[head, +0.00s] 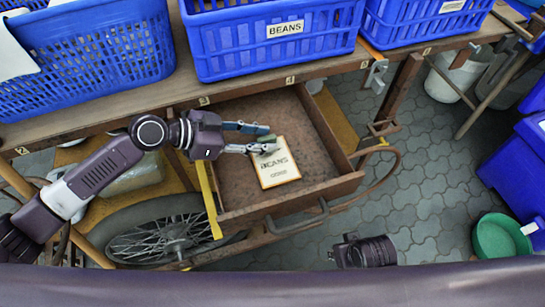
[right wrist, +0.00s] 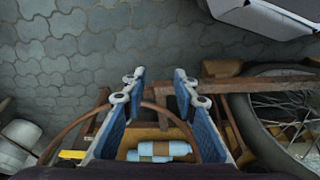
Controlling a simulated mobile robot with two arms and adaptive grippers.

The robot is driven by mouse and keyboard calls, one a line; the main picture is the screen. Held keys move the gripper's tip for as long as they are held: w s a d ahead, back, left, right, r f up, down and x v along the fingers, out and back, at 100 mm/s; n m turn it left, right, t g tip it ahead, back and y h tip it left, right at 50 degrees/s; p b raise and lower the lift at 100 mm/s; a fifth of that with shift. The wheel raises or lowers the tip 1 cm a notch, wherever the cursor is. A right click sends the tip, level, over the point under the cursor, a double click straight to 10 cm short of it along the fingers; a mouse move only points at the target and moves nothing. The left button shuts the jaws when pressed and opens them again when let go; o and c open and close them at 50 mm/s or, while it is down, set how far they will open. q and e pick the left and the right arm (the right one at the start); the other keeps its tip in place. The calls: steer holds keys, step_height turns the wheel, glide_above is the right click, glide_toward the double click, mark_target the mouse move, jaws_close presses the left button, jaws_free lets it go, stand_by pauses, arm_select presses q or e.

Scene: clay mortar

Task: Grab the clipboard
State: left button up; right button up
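The clipboard (head: 275,163) is a cream board with an orange-brown edge, marked BEANS, lying in the open wooden drawer (head: 325,188) in the head view. My left gripper (head: 272,138) reaches in from the left over the drawer. Its two fingers are apart at the clipboard's top end, with a small greenish piece showing between the fingertips. I cannot tell whether the fingers touch the board. My right gripper (right wrist: 160,84) is open in the right wrist view, its blue-padded fingers wide apart with nothing held between them.
Blue crates (head: 275,37) stand on the wooden bench (head: 120,112) above the drawer. A spoked wheel (head: 165,240) is below left. A green bowl (head: 500,237) and a white bucket (head: 450,78) are at right. A pale blue roll-like object (right wrist: 160,148) shows in the right wrist view.

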arm_select(q)
jaws_close()
